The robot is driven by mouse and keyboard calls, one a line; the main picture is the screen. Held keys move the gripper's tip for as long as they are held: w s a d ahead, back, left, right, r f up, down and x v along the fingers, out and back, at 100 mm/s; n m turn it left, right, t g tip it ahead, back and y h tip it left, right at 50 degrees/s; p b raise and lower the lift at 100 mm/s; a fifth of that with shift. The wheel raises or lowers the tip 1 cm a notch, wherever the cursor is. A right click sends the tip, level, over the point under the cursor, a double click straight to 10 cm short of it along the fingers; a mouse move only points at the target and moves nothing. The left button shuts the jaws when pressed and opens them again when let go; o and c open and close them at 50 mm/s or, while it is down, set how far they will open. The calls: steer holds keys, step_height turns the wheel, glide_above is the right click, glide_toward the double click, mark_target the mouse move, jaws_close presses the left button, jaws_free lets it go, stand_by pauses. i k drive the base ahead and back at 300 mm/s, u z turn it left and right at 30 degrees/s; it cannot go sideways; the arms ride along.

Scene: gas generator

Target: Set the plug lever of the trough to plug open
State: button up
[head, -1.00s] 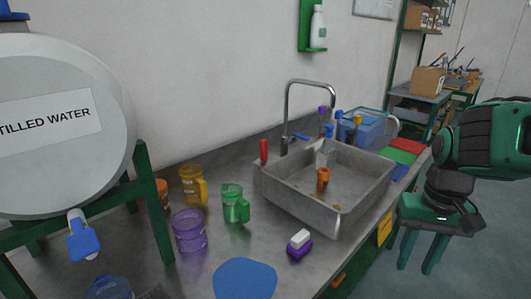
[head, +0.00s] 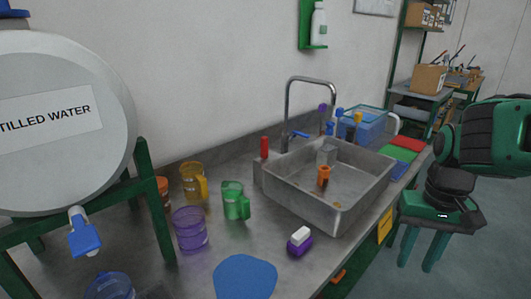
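A small blue lever (head: 299,134) sits by the base of the tall tap (head: 289,105). An orange piece (head: 324,175) stands inside the trough, with a grey block (head: 326,155) behind it. My gripper (head: 420,262) hangs at the right, beyond the worktop's front edge, fingers down and apart, with nothing between them. It is well away from the trough.
Yellow (head: 193,181), green (head: 234,201) and purple (head: 189,229) cups stand left of the trough. A large distilled water tank (head: 60,150) fills the left. Floor at right is clear.

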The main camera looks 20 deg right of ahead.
mark_target(264, 139)
steer(key=u, duration=1.8)
steer(key=k, duration=1)
steer(key=z, duration=1.45)
steer(key=i, duration=1)
steer(key=u, duration=0.05)
